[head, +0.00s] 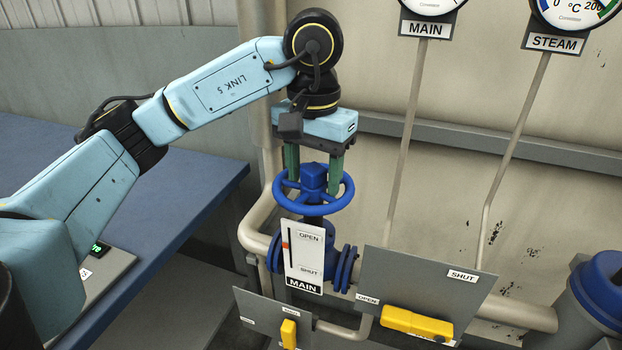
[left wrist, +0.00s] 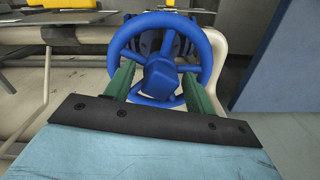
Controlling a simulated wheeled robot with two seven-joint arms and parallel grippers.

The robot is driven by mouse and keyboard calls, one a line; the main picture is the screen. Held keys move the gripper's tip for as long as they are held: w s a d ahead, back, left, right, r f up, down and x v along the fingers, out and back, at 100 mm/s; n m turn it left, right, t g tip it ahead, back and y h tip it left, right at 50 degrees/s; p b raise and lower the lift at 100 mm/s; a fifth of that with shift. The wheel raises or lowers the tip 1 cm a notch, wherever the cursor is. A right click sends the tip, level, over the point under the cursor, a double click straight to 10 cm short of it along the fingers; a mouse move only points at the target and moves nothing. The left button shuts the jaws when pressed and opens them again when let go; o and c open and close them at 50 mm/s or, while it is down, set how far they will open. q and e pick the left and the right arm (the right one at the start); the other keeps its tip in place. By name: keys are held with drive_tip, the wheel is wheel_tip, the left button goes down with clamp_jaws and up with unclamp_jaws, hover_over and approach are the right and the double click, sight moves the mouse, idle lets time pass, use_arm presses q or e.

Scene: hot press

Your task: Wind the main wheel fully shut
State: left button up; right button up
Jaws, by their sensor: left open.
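My right gripper is not in view.
A yellow lever (head: 417,323) on a grey plate marked OPEN and SHUT is at lower right of the wheel. A smaller yellow handle (head: 289,333) is below. Pipes run behind. A blue bench (head: 190,190) lies to the left.

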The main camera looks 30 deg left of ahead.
use_arm(q)
drive_tip(key=n, duration=0.6)
drive_tip(key=shift+n, duration=0.4)
drive_tip(key=n+p, duration=0.1)
drive_tip(key=n, duration=0.5)
drive_tip(key=shift+n, duration=0.3)
drive_tip(key=n+p, duration=0.1)
drive_tip(key=n, duration=0.5)
drive_tip(key=shift+n, duration=0.3)
drive_tip(key=n+p, duration=0.1)
drive_tip(key=n, duration=0.4)
drive_tip(key=shift+n, duration=0.4)
drive_tip(key=n+p, duration=0.1)
drive_tip(key=n, duration=0.5)
drive_tip(key=shift+p, duration=0.3)
drive_tip(key=n+p, duration=0.1)
drive_tip(key=n, duration=0.5)
drive_tip(key=shift+p, duration=0.35)
drive_tip(key=n+p, duration=0.2)
drive_tip(key=n, duration=0.4)
drive_tip(key=n+p, duration=0.2)
drive_tip(key=n, duration=0.4)
drive_tip(key=shift+n, duration=0.3)
